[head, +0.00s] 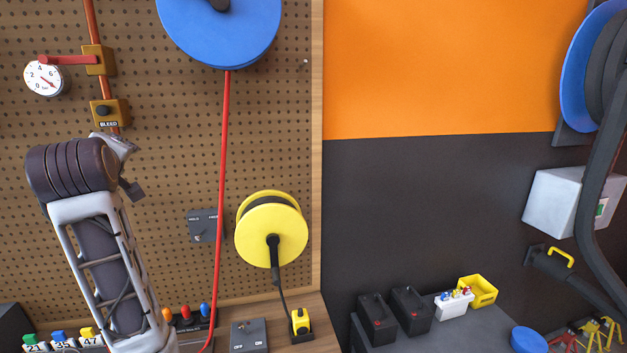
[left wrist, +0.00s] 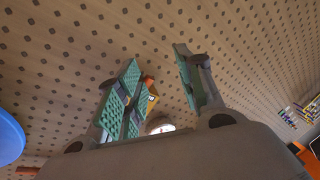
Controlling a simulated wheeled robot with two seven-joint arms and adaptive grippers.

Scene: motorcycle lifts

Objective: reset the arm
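My left arm (head: 105,260) rises from the bottom left in the head view, in front of the pegboard. Its wrist hides most of my left gripper; only a grey part and a small dark piece of the gripper (head: 128,170) show beside it. In the left wrist view the left gripper (left wrist: 158,78) has its two green-padded fingers spread apart, with nothing held between them. My right arm and right gripper are in neither view.
The pegboard (head: 170,120) carries a pressure gauge (head: 43,78) with a red lever, a BLEED block (head: 109,113), a blue reel (head: 220,30) with a red hose and a yellow reel (head: 271,232). Black batteries (head: 378,318) and a yellow bin (head: 478,291) stand lower right.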

